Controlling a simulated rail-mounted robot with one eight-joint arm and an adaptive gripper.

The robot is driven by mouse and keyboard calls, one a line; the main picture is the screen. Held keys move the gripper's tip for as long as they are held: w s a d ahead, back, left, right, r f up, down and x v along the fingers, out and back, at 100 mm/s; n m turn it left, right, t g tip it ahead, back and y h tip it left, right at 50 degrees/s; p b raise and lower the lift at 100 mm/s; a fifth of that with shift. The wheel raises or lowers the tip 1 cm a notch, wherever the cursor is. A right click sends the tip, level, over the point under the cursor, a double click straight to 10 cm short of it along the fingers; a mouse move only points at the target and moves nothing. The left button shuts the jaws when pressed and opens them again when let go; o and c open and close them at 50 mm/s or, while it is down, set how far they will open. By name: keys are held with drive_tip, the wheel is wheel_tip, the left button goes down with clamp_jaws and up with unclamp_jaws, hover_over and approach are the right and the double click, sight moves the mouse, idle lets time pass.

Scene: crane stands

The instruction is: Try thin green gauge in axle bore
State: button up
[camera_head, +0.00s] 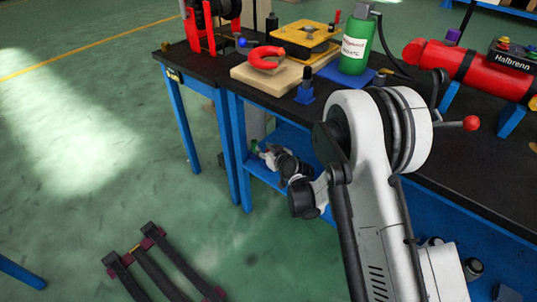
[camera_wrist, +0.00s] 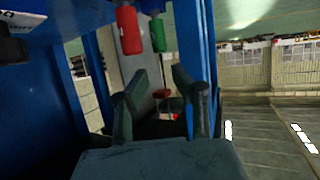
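My gripper (camera_head: 268,156) reaches under the workbench top, above the blue lower shelf, in the head view. In the wrist view my gripper (camera_wrist: 157,85) is open, its two dark fingers apart, with nothing clearly held between them. A green cylinder (camera_wrist: 158,35) and a red cylinder (camera_wrist: 130,30) show beyond the fingertips in the wrist view, apart from them. A small green piece (camera_head: 255,147) shows near the gripper in the head view. I cannot tell whether either green thing is the thin green gauge. I cannot make out an axle bore.
The black benchtop (camera_head: 470,190) holds a red stand with black parts (camera_head: 212,25), a yellow device (camera_head: 303,38), a red horseshoe-shaped piece (camera_head: 266,57), a green bottle (camera_head: 357,45) and a red cylinder (camera_head: 455,62). Blue bench legs (camera_head: 181,120) stand close left. Dark bars (camera_head: 160,262) lie on open floor.

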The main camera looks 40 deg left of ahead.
sight(254, 141)
drive_tip(key=b+x, duration=0.2)
drive_tip(key=x, duration=0.7)
drive_tip(key=shift+c, duration=0.4)
clamp_jaws()
drive_tip(key=shift+r+p, duration=0.75)
drive_tip(key=shift+r, duration=1.9)
